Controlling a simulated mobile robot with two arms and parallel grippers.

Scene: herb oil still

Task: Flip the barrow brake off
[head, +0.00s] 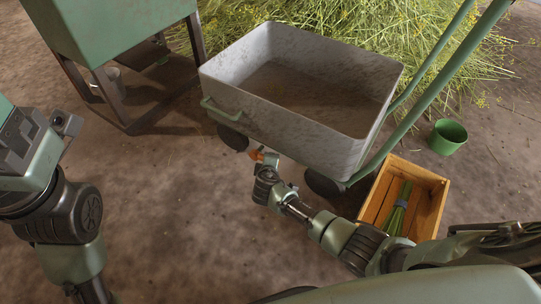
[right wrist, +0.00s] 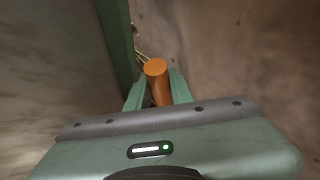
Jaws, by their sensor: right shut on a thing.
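The grey barrow (head: 275,127) stands in the middle of the head view, with a green front handle and long green push handles. Its orange brake lever (head: 257,154) sits low below the tray's near side, beside the wheels. My right gripper (head: 260,157) is at the lever. In the right wrist view, the orange lever (right wrist: 157,72) stands between the two green fingers of the right gripper (right wrist: 157,92), which is shut on it. The lever's lower end is hidden by the gripper body. My left arm is at the left edge, its fingertips out of view.
A wooden crate (head: 431,182) with a tied green bundle (head: 397,213) stands right of the barrow. A green bucket (head: 447,137) is beyond it. A green stand (head: 110,28) is at upper left, cut herbs (head: 430,45) behind. Bare floor lies in front.

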